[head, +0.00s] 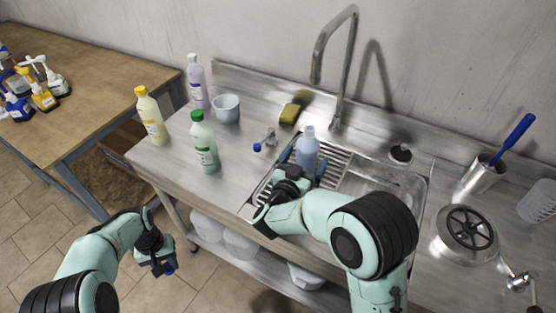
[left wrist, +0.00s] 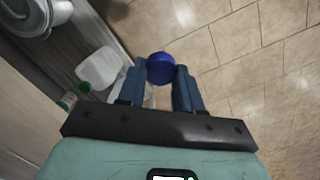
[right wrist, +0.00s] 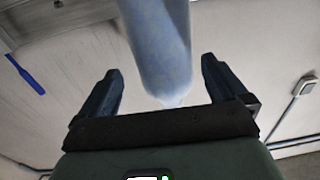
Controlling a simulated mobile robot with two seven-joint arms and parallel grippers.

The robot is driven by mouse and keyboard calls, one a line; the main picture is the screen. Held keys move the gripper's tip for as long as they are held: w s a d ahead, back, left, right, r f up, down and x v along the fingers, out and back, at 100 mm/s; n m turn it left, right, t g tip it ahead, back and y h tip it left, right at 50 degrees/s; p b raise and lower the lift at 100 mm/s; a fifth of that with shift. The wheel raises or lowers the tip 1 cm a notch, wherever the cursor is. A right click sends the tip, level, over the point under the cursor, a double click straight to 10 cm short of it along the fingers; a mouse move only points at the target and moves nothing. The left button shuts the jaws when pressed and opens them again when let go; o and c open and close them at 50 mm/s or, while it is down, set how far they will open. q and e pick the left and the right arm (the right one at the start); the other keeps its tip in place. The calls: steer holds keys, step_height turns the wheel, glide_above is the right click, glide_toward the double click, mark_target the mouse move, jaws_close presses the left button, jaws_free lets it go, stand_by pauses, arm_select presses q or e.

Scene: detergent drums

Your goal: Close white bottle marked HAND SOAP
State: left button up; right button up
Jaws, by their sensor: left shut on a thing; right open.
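A pale bluish-white bottle (head: 307,152) stands upright on the ribbed drainer by the sink; no HAND SOAP lettering is readable, and its narrow pale neck shows no coloured cap. My right gripper (head: 293,162) is open around it. In the right wrist view the bottle (right wrist: 163,45) rises between the two spread fingers, with a gap on each side. My left gripper (head: 165,265) is low in front of the counter, over the floor. It is shut on a round blue cap (left wrist: 160,68), seen between its fingertips in the left wrist view.
Green-capped (head: 203,145), yellow-capped (head: 151,118) and lavender (head: 196,82) bottles and a bowl (head: 226,109) stand left on the counter. A tall faucet (head: 338,80) rises behind the drainer. A small blue-ended fitting (head: 264,144) lies left of the bottle.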

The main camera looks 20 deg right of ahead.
arm_select(q)
steer(key=shift+w+r+p, duration=0.2)
steer(key=shift+r+p, duration=0.2)
steer(key=shift+r, duration=0.15)
arm_select(e)
steer(key=x, duration=0.5)
steer(key=shift+w+a+f, duration=0.1)
steer(key=shift+w+a, duration=0.05)
steer(key=shift+w, duration=0.2)
